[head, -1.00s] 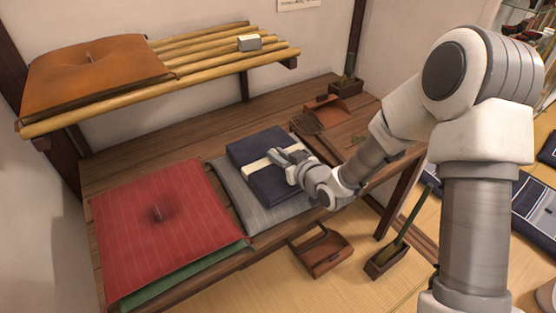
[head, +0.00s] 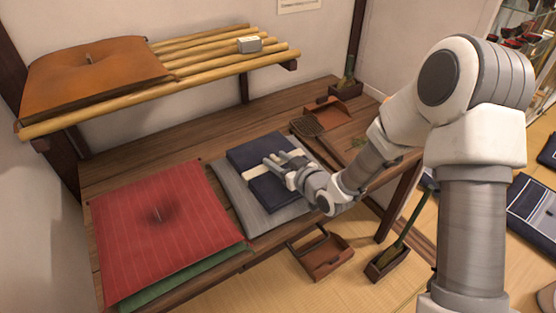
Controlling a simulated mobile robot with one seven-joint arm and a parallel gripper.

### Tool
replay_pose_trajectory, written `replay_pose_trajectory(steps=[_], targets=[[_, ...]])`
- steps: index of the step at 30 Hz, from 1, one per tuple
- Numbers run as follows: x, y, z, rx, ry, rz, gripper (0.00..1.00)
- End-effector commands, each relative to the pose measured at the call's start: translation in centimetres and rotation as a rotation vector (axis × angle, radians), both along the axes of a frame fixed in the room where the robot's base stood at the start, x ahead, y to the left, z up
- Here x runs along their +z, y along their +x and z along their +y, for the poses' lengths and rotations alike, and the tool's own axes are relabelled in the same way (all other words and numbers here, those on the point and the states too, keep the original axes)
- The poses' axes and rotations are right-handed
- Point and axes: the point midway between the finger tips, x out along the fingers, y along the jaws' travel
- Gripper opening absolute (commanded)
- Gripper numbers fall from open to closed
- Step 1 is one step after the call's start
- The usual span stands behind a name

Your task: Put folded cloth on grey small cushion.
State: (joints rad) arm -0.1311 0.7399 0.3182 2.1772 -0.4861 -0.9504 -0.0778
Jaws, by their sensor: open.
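The folded cloth (head: 258,152) is dark blue with a cream band across it. It lies flat on the grey small cushion (head: 237,203), toward its back part. The grey cushion rests on the wooden bench, and its left and front parts show bare. My gripper (head: 279,163) is open, over the right side of the cloth near the cream band. I cannot tell whether its fingers touch the cloth. My gripper and wrist hide part of the cloth's right side.
A red cushion (head: 160,220) on a green one (head: 190,286) lies left of the grey cushion. An orange cushion (head: 85,70) and a small grey box (head: 249,45) sit on the bamboo shelf (head: 200,75) above.

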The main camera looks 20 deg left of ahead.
Motion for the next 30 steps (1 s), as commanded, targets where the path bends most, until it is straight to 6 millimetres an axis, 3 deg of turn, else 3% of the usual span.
replay_pose_trajectory(steps=[18, 30], targets=[[3.3, -6.6, -7.9, -0.002, -0.001, 0.0, 0.49], [3.8, -7.3, -8.9, -0.004, -0.01, 0.0, 0.49]])
